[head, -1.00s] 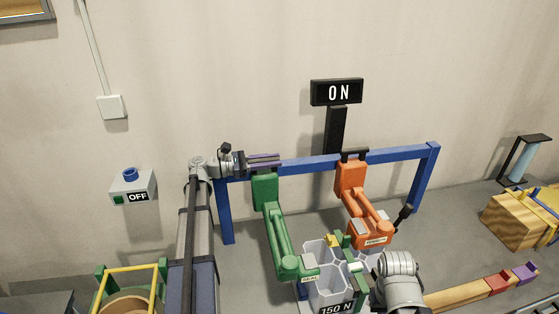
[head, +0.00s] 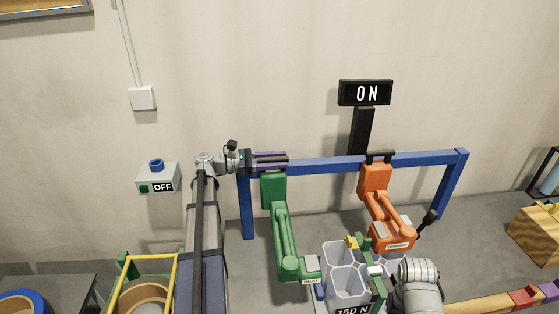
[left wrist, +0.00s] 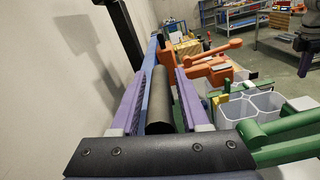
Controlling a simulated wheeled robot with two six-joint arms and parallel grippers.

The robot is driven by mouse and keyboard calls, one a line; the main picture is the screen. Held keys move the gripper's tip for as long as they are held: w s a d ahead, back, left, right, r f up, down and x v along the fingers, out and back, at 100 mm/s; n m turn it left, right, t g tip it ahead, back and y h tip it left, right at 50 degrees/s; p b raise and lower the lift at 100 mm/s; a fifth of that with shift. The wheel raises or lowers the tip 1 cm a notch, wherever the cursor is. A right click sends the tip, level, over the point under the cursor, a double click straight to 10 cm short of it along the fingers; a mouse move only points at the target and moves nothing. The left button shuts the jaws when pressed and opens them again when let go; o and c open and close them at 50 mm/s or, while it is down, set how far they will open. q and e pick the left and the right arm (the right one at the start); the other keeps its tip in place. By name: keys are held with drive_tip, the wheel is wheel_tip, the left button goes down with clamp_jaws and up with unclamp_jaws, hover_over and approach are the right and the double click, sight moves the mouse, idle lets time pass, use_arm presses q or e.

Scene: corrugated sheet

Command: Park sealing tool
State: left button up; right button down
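The green sealing tool (head: 285,235), with a small label that seems to read SEAL, hangs upright at the left part of the blue rail. My left gripper (head: 270,160) is at its top end. Whether the tool's top touches the rail (head: 330,164) is hidden by the gripper.
An orange tool (head: 376,200) hangs on the rail by a black hook. Clear hexagonal cups (head: 345,285) with a 150 N label stand below, close to the green tool. A box (head: 158,177) reads OFF. A yellow-framed bin (head: 150,262) stands left.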

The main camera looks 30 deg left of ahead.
use_arm(q)
drive_tip(key=shift+o, duration=0.7)
drive_tip(key=shift+w+d, duration=0.15)
drive_tip(key=v, duration=0.7)
drive_tip(key=shift+s+a, duration=0.25)
drive_tip(key=shift+a, duration=0.05)
drive_tip(key=shift+r, duration=0.1)
